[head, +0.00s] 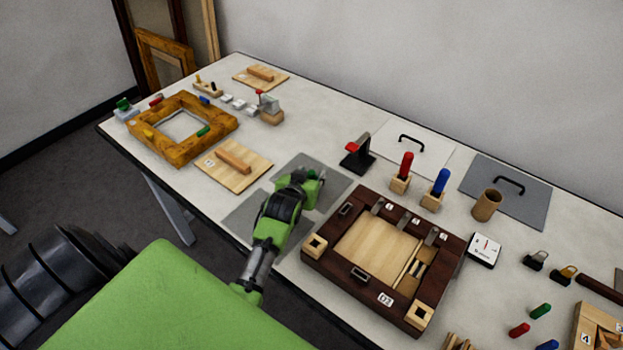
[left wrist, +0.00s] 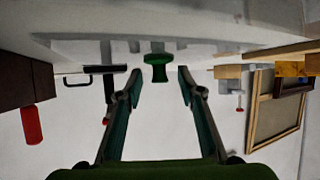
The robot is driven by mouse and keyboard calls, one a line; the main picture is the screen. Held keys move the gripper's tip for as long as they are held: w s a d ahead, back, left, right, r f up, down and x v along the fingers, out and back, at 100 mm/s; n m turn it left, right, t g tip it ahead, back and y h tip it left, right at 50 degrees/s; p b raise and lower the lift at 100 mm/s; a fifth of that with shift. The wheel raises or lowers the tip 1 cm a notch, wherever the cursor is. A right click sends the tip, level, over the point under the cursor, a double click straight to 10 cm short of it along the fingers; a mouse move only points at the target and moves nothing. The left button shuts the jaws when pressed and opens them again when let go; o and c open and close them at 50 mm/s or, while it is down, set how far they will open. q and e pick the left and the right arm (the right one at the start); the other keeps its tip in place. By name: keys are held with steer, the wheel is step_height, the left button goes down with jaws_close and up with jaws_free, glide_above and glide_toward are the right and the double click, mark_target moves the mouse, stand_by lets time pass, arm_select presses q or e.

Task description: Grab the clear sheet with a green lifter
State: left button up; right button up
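The green lifter (left wrist: 158,66) shows in the left wrist view as a small green knob with a wide flat top. It lies between and just beyond the two fingertips of my left gripper (left wrist: 159,76), which are spread wide and hold nothing. In the head view my left gripper (head: 308,181) is low over flat grey, sheet-like areas (head: 335,172) on the table. My arm hides part of these areas, so I cannot tell whether they are one sheet or two. The lifter is hard to separate from my green gripper there. My right gripper is not in view.
A dark wooden frame box (head: 318,262) stands close to the right of my left gripper. A wooden board with a block (head: 233,166) and an amber frame (head: 150,142) lie to the left. A black stand (head: 357,156) and handled plates (head: 507,190) are behind.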

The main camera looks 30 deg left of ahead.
arm_select(q)
jaws_close()
steer(key=shift+r, duration=0.15)
